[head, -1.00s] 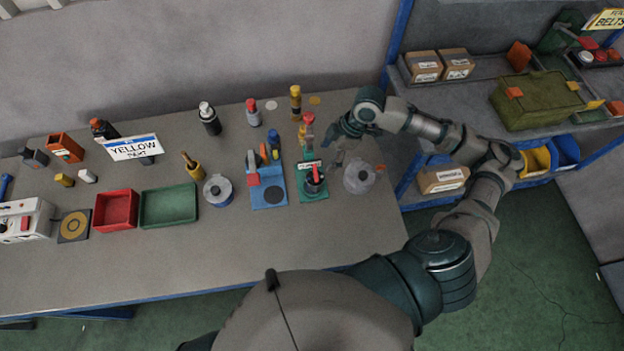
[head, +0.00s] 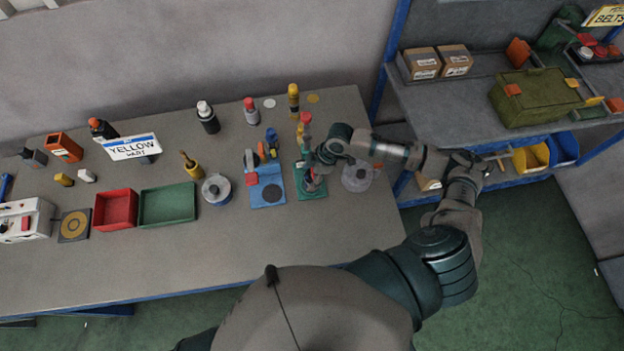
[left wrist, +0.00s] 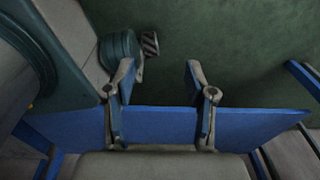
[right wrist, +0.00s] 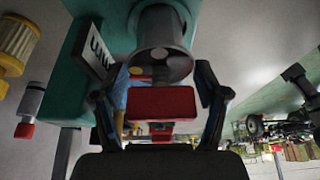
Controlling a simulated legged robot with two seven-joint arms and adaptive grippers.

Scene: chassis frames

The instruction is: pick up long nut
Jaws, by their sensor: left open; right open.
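My right gripper (head: 313,180) is over the green plate (head: 299,189) near the right part of the bench and hides much of what stands there. In the right wrist view its fingers (right wrist: 160,80) are open, with a red block-like part (right wrist: 160,103) between them and a grey cylinder (right wrist: 162,42) just beyond. I cannot tell whether the fingers touch the red part. I cannot pick out the long nut with certainty. My left gripper (left wrist: 160,70) is open and empty, with the green floor and a blue edge behind it.
A blue plate (head: 267,195) with small tools lies left of the green plate. A clear round dish (head: 359,178) is close on the right. A green tray (head: 168,205) and a red tray (head: 116,210) lie farther left. The bench front is clear.

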